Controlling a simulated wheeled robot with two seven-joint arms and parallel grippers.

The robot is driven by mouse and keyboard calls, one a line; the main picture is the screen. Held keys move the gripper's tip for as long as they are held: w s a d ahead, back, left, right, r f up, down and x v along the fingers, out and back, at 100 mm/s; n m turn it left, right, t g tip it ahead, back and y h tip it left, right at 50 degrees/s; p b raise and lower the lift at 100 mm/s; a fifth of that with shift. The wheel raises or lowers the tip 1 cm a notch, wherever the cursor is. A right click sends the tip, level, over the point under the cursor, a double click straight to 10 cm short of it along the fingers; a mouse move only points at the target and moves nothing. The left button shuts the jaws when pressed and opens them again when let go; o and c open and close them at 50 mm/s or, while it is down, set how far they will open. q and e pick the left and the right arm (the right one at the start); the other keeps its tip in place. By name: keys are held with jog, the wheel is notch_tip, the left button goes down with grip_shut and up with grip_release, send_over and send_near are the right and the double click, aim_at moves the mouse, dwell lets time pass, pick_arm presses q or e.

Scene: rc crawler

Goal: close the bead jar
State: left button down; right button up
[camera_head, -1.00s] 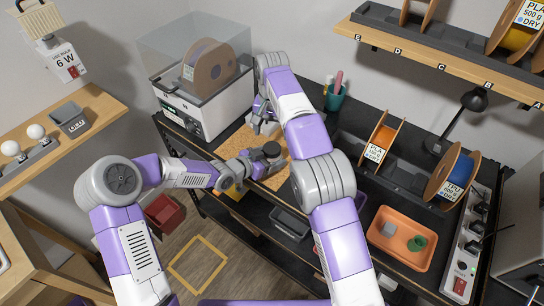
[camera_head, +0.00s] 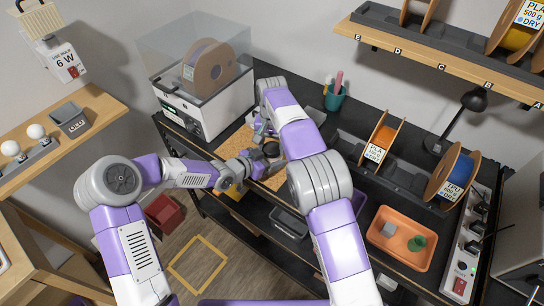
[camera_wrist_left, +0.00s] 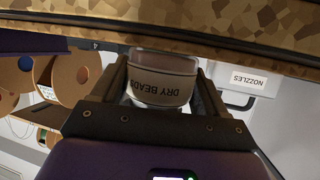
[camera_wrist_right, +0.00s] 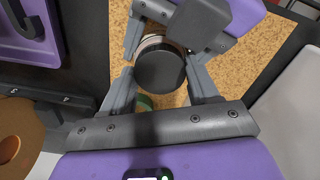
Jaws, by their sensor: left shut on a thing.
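The bead jar, labelled DRY BEADS, shows in the left wrist view (camera_wrist_left: 160,85) between the fingers of my left gripper (camera_wrist_left: 163,88). My left gripper is shut on its body, over the cork-coloured mat (camera_wrist_right: 245,70). A dark round lid (camera_wrist_right: 160,70) sits on top of the jar, also visible in the head view (camera_head: 271,149); I cannot tell whether it is screwed down. My right gripper (camera_wrist_right: 165,85) is open, its fingers on either side of the lid with gaps showing. In the head view, my right arm partly hides that gripper.
A clear-topped dryer box (camera_head: 205,95) with a spool stands behind left. A pen cup (camera_head: 335,97), spools (camera_head: 382,138) and an orange tray (camera_head: 402,238) lie to the right. A small green thing (camera_wrist_right: 145,102) shows near the jar in the right wrist view.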

pick_arm(q)
jog(key=shift+f, duration=0.1)
pick_arm(e)
jog(key=c, duration=0.6)
jog(key=o, duration=1.2)
jog(key=shift+r, duration=3.75)
pick_arm(q)
grip_release()
jog(key=p+v, duration=0.1)
jog(key=v, duration=0.6)
jog(key=shift+a+r, duration=0.1)
jog(key=shift+r, duration=0.15)
jog(key=shift+s+a, duration=0.1)
jog(key=shift+s, duration=0.05)
pick_arm(e)
jog(key=shift+r, duration=0.6)
